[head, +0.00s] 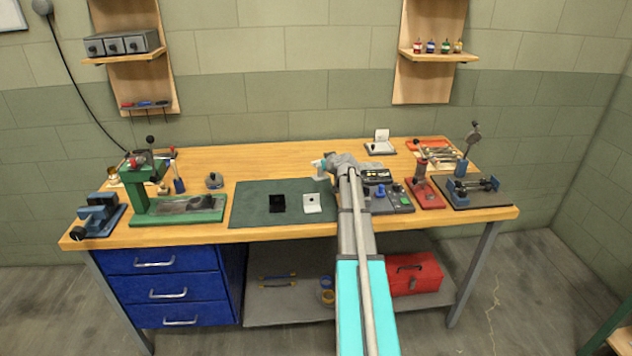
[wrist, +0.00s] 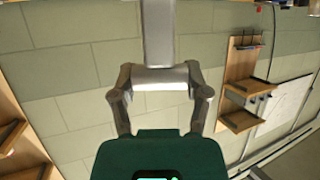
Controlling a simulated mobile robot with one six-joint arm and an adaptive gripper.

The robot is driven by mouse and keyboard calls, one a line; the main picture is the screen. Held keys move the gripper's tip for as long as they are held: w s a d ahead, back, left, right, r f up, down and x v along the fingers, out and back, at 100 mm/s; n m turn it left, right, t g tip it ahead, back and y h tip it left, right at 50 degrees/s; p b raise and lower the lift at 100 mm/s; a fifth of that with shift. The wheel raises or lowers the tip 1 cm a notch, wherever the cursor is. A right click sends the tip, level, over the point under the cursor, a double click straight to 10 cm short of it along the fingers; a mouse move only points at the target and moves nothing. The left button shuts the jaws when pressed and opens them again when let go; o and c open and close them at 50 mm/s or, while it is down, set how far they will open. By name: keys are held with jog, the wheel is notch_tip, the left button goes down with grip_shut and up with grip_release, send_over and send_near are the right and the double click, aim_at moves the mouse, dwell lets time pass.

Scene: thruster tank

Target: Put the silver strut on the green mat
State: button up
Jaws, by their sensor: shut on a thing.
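The green mat (head: 255,205) lies on the workbench, left of my arm. In the wrist view my gripper (wrist: 160,76) is shut on a silver bar (wrist: 160,30), which I take for the silver strut. It runs from the jaws to the top edge, where its far end is cut off. In the head view my gripper (head: 322,167) is above the bench near the mat's back right corner. My wrist partly hides it, and I cannot make out the strut clearly there.
A green-based fixture (head: 180,210) stands left of the mat. A control box (head: 390,198) and a red-based press (head: 424,192) stand right.

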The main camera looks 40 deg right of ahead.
jog(key=shift+w+f+b, duration=0.85)
jog(key=shift+f, duration=0.2)
jog(key=shift+w+f+b, duration=0.85)
jog(key=shift+f, duration=0.15)
jog(key=shift+w+f+b, duration=0.25)
jog(key=shift+f+b, duration=0.35)
jog(key=shift+w+f+b, duration=0.2)
jog(key=shift+f+b, duration=0.35)
jog(key=shift+f, duration=0.05)
jog(key=shift+f+b, duration=0.85)
jog(key=shift+b, duration=0.05)
jog(key=o, duration=1.3)
jog(key=shift+c, duration=0.2)
jog(key=shift+s+r, duration=0.1)
jog(key=shift+r, duration=0.05)
jog(key=p+v, duration=0.4)
jog(key=v, duration=0.8)
jog(key=shift+p, duration=0.35)
